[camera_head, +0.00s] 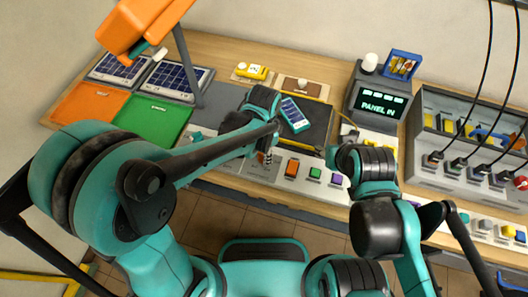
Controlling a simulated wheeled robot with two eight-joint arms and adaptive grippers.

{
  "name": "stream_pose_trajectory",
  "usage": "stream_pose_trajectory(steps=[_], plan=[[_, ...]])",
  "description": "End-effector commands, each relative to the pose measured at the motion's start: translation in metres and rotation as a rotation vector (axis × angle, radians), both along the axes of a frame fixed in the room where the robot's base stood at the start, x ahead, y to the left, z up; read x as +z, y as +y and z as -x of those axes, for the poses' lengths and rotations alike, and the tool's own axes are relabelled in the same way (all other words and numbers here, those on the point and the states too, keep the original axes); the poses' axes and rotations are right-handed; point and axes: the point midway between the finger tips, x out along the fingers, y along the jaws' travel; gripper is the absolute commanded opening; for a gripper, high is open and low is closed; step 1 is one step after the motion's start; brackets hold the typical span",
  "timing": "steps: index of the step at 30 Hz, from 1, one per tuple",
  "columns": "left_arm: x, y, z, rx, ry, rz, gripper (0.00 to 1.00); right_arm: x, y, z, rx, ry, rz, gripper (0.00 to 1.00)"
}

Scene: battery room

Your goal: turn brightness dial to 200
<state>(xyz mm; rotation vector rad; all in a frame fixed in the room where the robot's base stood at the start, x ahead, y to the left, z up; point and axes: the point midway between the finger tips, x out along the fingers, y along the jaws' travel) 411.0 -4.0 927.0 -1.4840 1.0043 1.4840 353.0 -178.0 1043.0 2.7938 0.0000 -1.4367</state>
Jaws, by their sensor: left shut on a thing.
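My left gripper (268,152) reaches down to the control strip (246,165) at the front edge of the bench. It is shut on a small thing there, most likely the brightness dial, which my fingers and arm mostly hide. No number or pointer of the dial can be read. My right gripper (333,157) hangs over the right part of the strip. Its fingers are too small and covered to tell their state. A dark display box (379,101) behind shows green text reading "PANEL IN".
Orange, green and purple buttons (314,173) sit right of my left gripper. A blue handheld device (295,115) lies on a dark mat. Solar panels (171,79), an orange tray (88,104) and a green tray (153,121) are left. A grey rack (429,105) with hanging cables stands right.

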Motion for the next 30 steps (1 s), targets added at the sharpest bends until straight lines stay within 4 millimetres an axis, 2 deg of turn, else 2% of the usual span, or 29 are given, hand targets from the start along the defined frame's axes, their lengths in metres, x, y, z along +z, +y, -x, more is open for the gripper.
stream_pose_trajectory(steps=[21, 30], plan=[[-0.0002, 0.0001, 0.0001, -0.626, 0.0, 0.0, 0.06, -0.0003, 0.0, 0.0, 0.0, 0.0, 0.0, 0.4], [-0.0002, 0.0001, 0.0001, -0.835, 0.0, 0.0, 0.06, -0.0004, 0.0, 0.0, 0.0, 0.0, 0.0, 0.4]])
